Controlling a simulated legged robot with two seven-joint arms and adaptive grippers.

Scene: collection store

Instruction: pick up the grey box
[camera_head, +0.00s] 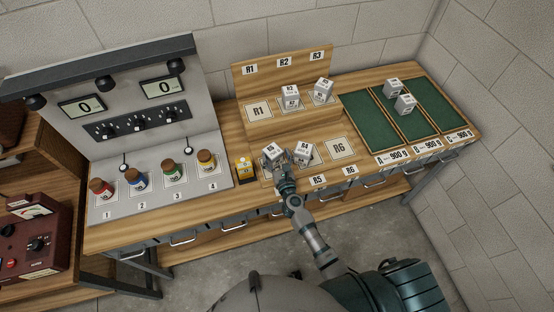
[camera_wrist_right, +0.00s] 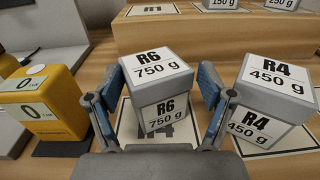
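Several grey boxes with white labels stand on the wooden bench. One grey box marked R6, 750 g (camera_head: 271,151), is at my right gripper (camera_head: 284,173). In the right wrist view this R6 box (camera_wrist_right: 157,87) stands between the two blue-padded fingers of my right gripper (camera_wrist_right: 162,88), over a card whose R4 print is partly covered. The fingers are apart, with a small gap seen at the right finger. A grey box marked R4, 450 g (camera_wrist_right: 267,97), stands just right of the right finger; it also shows in the head view (camera_head: 304,153). My left gripper is out of view.
A yellow device (camera_head: 244,169) stands close left of the R6 box. Two grey boxes stand on the raised step (camera_head: 262,126). Green trays (camera_head: 372,122) lie at the right, with two more boxes. Colour-labelled jars stand at the left. The R6 card (camera_head: 340,148) is bare.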

